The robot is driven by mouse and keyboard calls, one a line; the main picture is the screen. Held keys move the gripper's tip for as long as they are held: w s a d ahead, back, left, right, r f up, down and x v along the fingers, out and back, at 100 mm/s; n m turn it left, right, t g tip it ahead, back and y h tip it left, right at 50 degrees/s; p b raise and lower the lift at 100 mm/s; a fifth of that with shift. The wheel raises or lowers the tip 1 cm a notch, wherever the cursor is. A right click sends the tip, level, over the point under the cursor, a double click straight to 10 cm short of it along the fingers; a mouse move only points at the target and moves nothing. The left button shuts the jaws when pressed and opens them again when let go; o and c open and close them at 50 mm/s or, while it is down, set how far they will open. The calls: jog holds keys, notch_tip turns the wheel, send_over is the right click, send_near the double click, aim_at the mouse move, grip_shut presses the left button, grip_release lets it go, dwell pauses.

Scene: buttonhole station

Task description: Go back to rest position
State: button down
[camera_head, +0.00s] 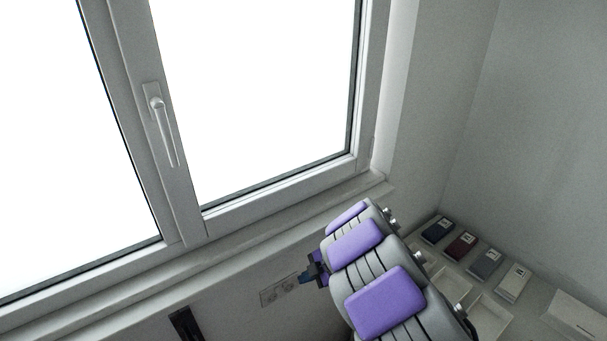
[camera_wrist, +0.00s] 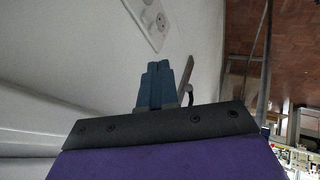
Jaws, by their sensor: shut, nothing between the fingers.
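My gripper shows in the wrist view (camera_wrist: 156,88) as two blue fingers pressed together, with nothing between them. In the head view, my gripper (camera_head: 306,275) is a small dark blue shape at the left of my grey and purple arm. It is in front of the wall below the window, near a wall socket plate (camera_head: 279,290). The socket plate also shows in the wrist view (camera_wrist: 150,20), beyond the fingertips. I cannot tell the exact gap between fingers and wall.
A window with a white handle (camera_head: 163,125) fills the upper left, above a sill (camera_head: 230,262). At the lower right, a pale surface holds several small boxes (camera_head: 461,246) and white trays (camera_head: 487,314). A dark object (camera_head: 185,324) stands at the bottom left. The right wall is bare.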

jog(key=w+d+r+m+t+h+b, duration=0.3)
jog(key=w+d+r+m+t+h, duration=0.2)
jog(key=w+d+r+t, duration=0.35)
jog(key=s+d+r+m+h+b, duration=0.2)
jog(key=s+d+r+m+h, duration=0.25)
jog(key=d, duration=0.45)
jog(key=s+d+r+m+h+b, duration=0.25)
jog(key=d+r+m, duration=0.25)
jog(key=d+r, duration=0.3)
jog(key=s+a+f+m+g+h+b, duration=0.1)
jog(key=s+f+m+g, duration=0.25)
jog(key=s, duration=0.65)
jog(key=s+f+m+g+b, duration=0.2)
jog(key=s+f+m+g, duration=0.15)
jog(key=s, duration=0.65)
jog(key=s+a+f+m+g+y+b, duration=0.1)
jog(key=s+a+f+g+y, duration=0.1)
jog(key=s+a, duration=0.4)
jog(key=s+a+f+m+g+y+b, duration=0.1)
jog(key=s+a+f+g+y, duration=0.2)
jog(key=s, duration=1.2)
jog(key=shift+a+f+y, duration=0.3)
jog(key=shift+a+f, duration=0.75)
jog(key=shift+a, duration=0.85)
